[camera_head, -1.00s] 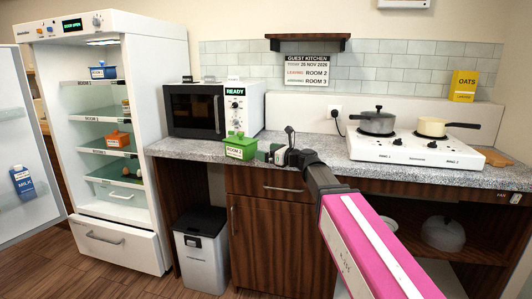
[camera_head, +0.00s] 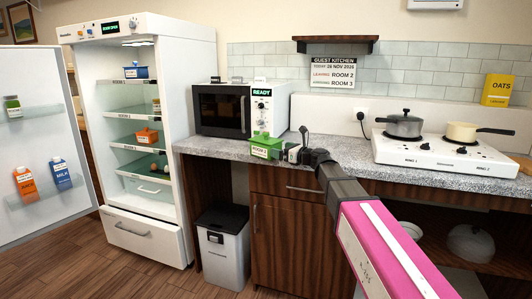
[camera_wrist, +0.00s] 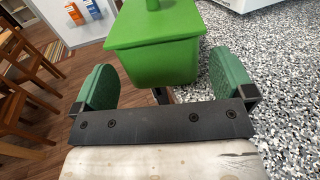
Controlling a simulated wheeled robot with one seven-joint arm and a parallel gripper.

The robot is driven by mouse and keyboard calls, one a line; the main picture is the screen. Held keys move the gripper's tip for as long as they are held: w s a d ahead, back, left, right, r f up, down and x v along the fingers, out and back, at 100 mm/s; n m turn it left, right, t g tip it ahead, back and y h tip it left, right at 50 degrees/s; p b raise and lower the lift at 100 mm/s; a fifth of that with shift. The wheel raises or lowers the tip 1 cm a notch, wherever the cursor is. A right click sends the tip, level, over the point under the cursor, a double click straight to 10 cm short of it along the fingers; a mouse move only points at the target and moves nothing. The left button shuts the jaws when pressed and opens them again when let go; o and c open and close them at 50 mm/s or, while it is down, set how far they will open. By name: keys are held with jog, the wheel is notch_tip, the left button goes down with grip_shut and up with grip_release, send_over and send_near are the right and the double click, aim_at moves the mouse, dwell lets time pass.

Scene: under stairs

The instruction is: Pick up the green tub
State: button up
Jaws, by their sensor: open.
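The green tub (camera_head: 262,146) with a lid and a white label stands on the grey speckled counter (camera_head: 222,149), in front of the microwave. My gripper (camera_head: 287,152) is just right of the tub at counter height. In the wrist view, the tub (camera_wrist: 155,55) is straight ahead, and its near end reaches between the two green finger pads of my gripper (camera_wrist: 165,88). The pads are wide apart, with a visible gap on each side of the tub. The tub is not held. Its far side is hidden.
A microwave (camera_head: 225,110) stands behind the tub. The open fridge (camera_head: 145,110) is at left, with a blue pot (camera_head: 136,72) and an orange tub (camera_head: 147,136) inside. The stove (camera_head: 440,152) with two pans is at right. A bin (camera_head: 223,247) stands below the counter.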

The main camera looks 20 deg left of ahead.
aim_at(266, 149)
jog(key=shift+x, duration=2.7)
jog(key=shift+r, duration=0.15)
jog(key=c, duration=0.8)
